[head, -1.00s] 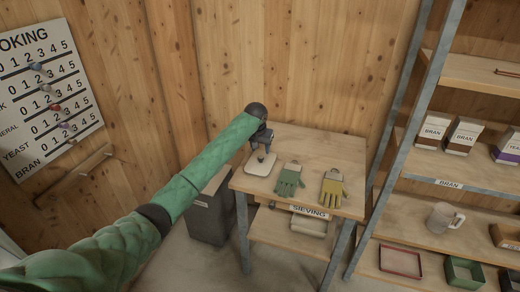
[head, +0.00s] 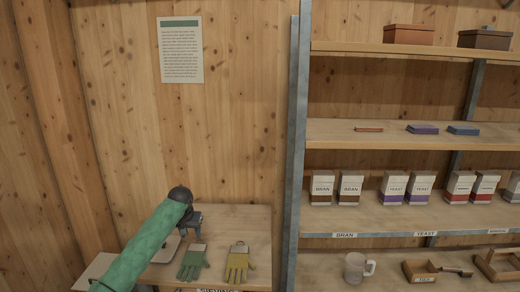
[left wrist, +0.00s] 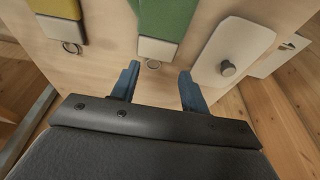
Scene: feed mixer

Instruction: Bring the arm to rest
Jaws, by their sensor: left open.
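My left arm, in a green sleeve, comes in from the bottom left of the head view. My left gripper (head: 190,226) is over the sieving table (head: 236,218). In the left wrist view its two blue fingers (left wrist: 158,88) are apart, with nothing between them. A green glove (head: 193,262) and a yellow glove (head: 238,263) lie on the table. A white plate with a round knob (left wrist: 228,68) lies beside the green glove (left wrist: 165,20) in the left wrist view. My right gripper is out of view.
A shelf rack with a metal post (head: 297,150) stands to the right, holding bran bags (head: 350,187), yeast bags (head: 394,187), a clear jug (head: 357,268) and boxes. A wooden wall with a posted sheet (head: 180,50) is behind the table.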

